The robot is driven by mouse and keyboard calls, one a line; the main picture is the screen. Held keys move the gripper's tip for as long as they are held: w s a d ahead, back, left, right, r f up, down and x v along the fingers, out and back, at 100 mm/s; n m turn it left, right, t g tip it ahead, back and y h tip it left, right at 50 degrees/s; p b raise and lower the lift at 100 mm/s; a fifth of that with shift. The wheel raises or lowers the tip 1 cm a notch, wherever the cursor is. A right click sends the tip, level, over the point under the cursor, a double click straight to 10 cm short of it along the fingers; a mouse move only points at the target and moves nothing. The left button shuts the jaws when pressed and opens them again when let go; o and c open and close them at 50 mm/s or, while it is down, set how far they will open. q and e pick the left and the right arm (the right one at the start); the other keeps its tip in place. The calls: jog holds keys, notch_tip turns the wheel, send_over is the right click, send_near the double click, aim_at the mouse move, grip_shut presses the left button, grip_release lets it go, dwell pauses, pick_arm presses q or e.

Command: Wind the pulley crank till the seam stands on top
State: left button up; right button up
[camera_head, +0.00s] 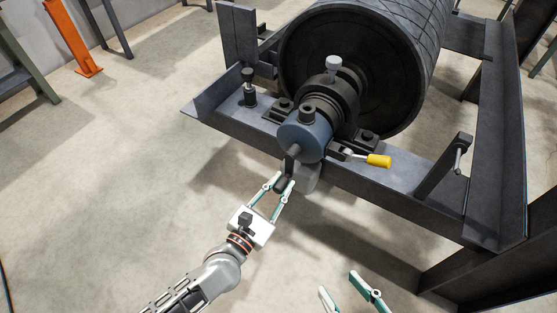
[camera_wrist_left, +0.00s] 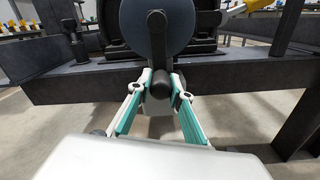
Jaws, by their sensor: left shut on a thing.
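The pulley (camera_head: 335,70) is a large black drum with a lined surface, set in a dark steel frame. A blue-grey round hub (camera_head: 305,136) sits at the front of its shaft. The dark crank arm hangs down from the hub and ends in a black handle (camera_head: 283,184); the handle also shows in the left wrist view (camera_wrist_left: 159,84). My left gripper (camera_head: 281,183) is shut on the crank handle, with its green-and-white fingers on either side. My right gripper (camera_head: 345,287) is empty at the bottom edge, its fingers apart. I cannot make out the seam for certain.
A yellow-handled lever (camera_head: 378,161) sticks out right of the hub. The steel frame (camera_head: 400,190) runs along the front and right, with a bolt-like screw (camera_head: 461,150) on its right side. Bare concrete floor (camera_head: 110,180) lies open to the left. An orange post (camera_head: 73,35) stands far back left.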

pick_arm(q)
jog(key=shift+w+a+r, duration=0.15)
jog(key=shift+w, duration=0.05)
jog(key=o, duration=0.8)
jog(key=shift+c, duration=0.2)
jog(key=v, duration=0.7)
pick_arm(e)
jog(key=shift+w+r, duration=0.25)
jog(key=shift+r, duration=0.35)
pick_arm(q)
jog(key=shift+p, duration=0.3)
